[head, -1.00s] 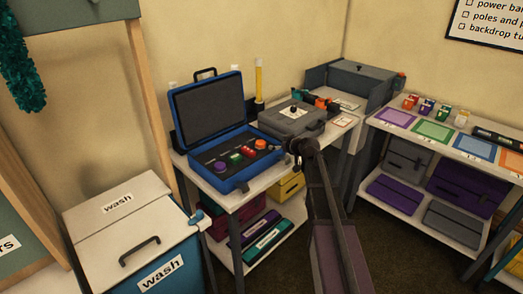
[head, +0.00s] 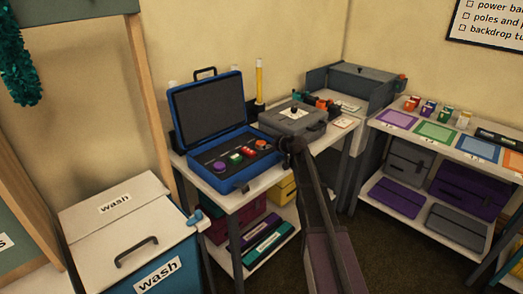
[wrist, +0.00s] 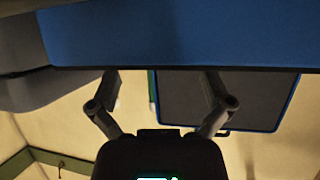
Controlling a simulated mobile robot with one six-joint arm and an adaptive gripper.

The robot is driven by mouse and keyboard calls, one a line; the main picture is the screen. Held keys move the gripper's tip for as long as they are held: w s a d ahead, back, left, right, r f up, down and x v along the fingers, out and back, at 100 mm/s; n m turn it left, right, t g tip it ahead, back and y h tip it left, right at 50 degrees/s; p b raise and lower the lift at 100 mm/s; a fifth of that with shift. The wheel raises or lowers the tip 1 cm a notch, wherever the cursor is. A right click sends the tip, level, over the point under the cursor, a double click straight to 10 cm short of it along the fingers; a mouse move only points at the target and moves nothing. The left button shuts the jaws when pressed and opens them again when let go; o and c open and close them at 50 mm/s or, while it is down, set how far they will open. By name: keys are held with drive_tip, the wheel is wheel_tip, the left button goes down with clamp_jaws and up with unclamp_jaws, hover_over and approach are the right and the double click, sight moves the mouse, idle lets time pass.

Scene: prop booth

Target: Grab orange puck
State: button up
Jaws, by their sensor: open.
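The orange puck (head: 262,144) sits at the right end of a row inside the open blue case (head: 223,182) on the table. Red, green and purple pieces lie to its left. My gripper (wrist: 161,78) is open and empty in the wrist view, its two fingers wide apart. Past the fingers is the case's dark lid lining (wrist: 215,98), and the blue case wall (wrist: 180,38) fills the top. The puck does not show in the wrist view. In the head view my arm reaches to just right of the puck; the fingers cannot be made out there.
A grey case (head: 296,122) stands close to the right of the blue case. The raised blue lid (head: 249,109) closes off the back. A yellow tube (head: 259,80) stands behind. A wash bin (head: 160,216) is at the left and another table (head: 440,131) at the right.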

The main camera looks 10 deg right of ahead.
sight(262, 143)
drive_tip(key=shift+w+a+f, duration=0.25)
drive_tip(key=shift+w, duration=0.25)
drive_tip(key=shift+b+x, duration=1.25)
drive_tip(key=shift+x, duration=1.35)
drive_tip(key=shift+d, duration=0.15)
drive_tip(key=c, duration=1.1)
